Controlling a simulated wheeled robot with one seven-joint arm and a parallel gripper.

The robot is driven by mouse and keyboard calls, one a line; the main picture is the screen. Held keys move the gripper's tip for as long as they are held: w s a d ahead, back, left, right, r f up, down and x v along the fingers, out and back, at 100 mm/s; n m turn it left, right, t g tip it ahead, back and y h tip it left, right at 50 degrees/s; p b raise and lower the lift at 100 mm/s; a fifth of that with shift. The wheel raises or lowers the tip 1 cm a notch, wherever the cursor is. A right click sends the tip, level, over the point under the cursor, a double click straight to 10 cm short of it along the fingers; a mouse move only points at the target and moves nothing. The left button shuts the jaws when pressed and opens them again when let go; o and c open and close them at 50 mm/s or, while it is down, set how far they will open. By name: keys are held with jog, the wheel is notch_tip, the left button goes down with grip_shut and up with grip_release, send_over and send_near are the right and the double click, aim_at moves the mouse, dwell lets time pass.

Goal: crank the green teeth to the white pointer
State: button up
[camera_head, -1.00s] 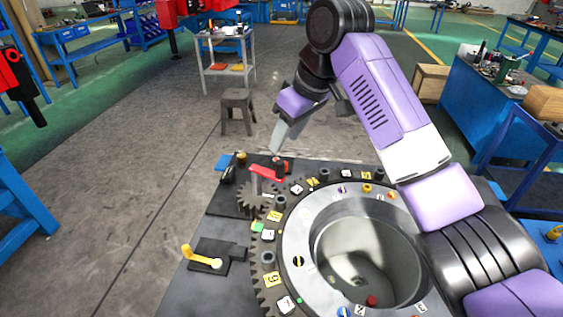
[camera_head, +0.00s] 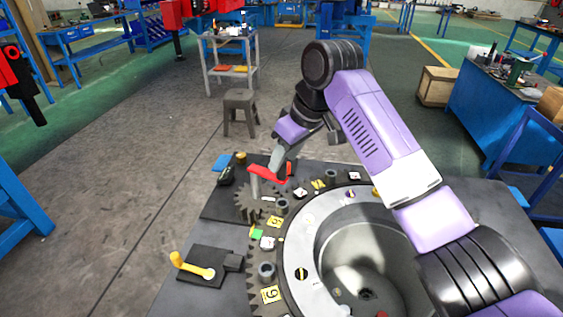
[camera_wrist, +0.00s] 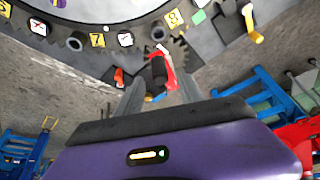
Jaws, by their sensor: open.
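The crank is a red arm (camera_head: 268,173) with a dark upright handle (camera_wrist: 157,72), above a small grey gear (camera_head: 252,203). This gear sits at the edge of the large toothed ring (camera_head: 300,222). The green teeth mark (camera_head: 257,233) is on the ring's left rim, just below the small gear; it also shows in the wrist view (camera_wrist: 198,17). My gripper (camera_head: 280,168) is open and low over the crank. In the wrist view its fingers lie on either side of the dark handle, with visible gaps. I cannot make out the white pointer for certain.
A yellow-handled lever (camera_head: 192,266) stands on a dark block at the left of the stand. Yellow and white number tiles and dark posts line the ring. A stool (camera_head: 240,108) stands on open floor behind. Blue benches stand at both sides.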

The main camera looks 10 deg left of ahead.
jog(key=shift+x, duration=1.55)
jog(key=shift+c, duration=0.3)
grip_shut()
